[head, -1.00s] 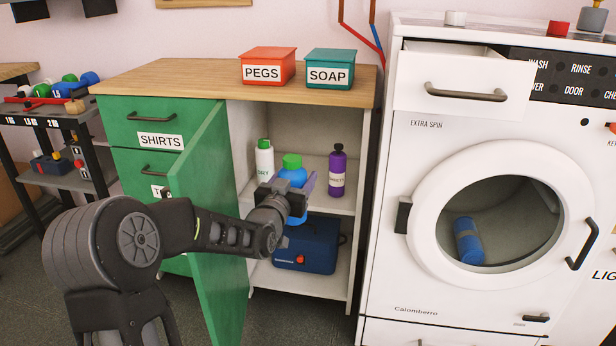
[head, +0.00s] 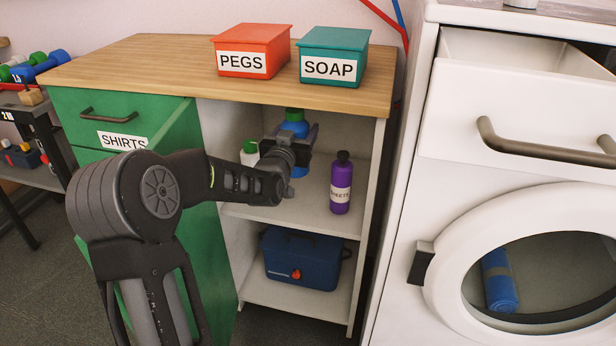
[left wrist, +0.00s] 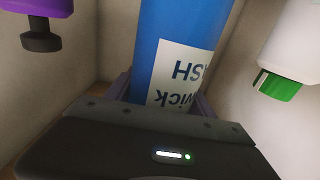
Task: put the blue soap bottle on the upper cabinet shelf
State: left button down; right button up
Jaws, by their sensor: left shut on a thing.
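The blue soap bottle (head: 296,127) with a green cap is at the upper shelf (head: 285,218) of the open green cabinet, partly hidden behind my left gripper (head: 293,150). The left gripper is shut on it. In the left wrist view the blue bottle (left wrist: 180,45) with its white label stands between the fingers, and the image is upside down. I cannot tell whether its base touches the shelf, as the arm hides it. My right gripper is not in view.
A purple bottle (head: 341,185) stands right of the gripper on the upper shelf, and a white bottle with green cap (head: 250,153) stands left. A blue box (head: 301,260) sits on the lower shelf. The open green door (head: 185,240) is beside my arm. The washer (head: 400,250) stands right.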

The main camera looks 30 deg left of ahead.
pick_arm(q)
jog(key=shift+r, duration=0.15)
notch_tip(320, 180, down, 4)
jog(key=shift+f+b, duration=0.1)
jog(key=shift+b, duration=0.8)
jog(key=shift+f, duration=0.4)
jog(key=shift+f+b, duration=1.1)
jog(key=shift+f, duration=1.4)
jog(key=shift+f, duration=0.2)
jog(key=shift+c, duration=1.8)
grip_release()
